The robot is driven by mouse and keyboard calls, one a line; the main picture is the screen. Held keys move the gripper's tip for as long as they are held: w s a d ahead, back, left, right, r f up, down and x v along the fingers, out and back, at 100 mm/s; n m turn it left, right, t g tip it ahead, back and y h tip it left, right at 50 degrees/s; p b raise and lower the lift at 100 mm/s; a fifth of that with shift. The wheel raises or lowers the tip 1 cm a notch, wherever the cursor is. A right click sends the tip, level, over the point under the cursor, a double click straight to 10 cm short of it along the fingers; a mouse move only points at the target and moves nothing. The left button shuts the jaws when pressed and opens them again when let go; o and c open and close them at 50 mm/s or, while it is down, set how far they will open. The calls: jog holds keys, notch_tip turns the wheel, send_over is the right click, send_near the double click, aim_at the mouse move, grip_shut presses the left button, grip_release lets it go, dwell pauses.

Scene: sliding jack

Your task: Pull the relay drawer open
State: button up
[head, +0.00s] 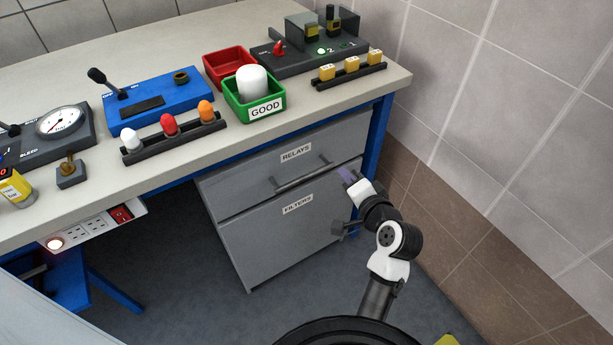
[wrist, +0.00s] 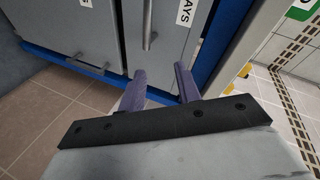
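The relay drawer (head: 240,172) is the upper grey drawer under the bench, labelled RELAYS, and its front looks shut. Its bar handle (head: 300,176) runs along the front below the label. In the wrist view the handle (wrist: 149,24) shows upright, its lower end just ahead of my fingertips. My gripper (head: 347,176) is at the right end of the drawer front, to the right of the handle. In the wrist view its two purple fingers (wrist: 160,70) stand apart with nothing between them. The handle is outside the fingers; contact is not visible.
The filters drawer (head: 265,235) is below; its handle (wrist: 87,65) shows in the wrist view. A blue bench leg (head: 379,135) and the tiled wall (head: 480,120) are close on the right. The worktop (head: 150,65) overhangs above. Floor in front of the drawers is clear.

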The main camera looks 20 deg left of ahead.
aim_at(306, 176)
jog(key=s+a+f+m+g+y, duration=0.2)
jog(key=s+f+y, duration=0.1)
jog(key=s, duration=0.2)
jog(key=p+x, duration=0.1)
jog(key=x, duration=1.2)
jog(key=shift+w+d+f, duration=0.1)
jog(key=shift+w, duration=0.05)
grip_shut()
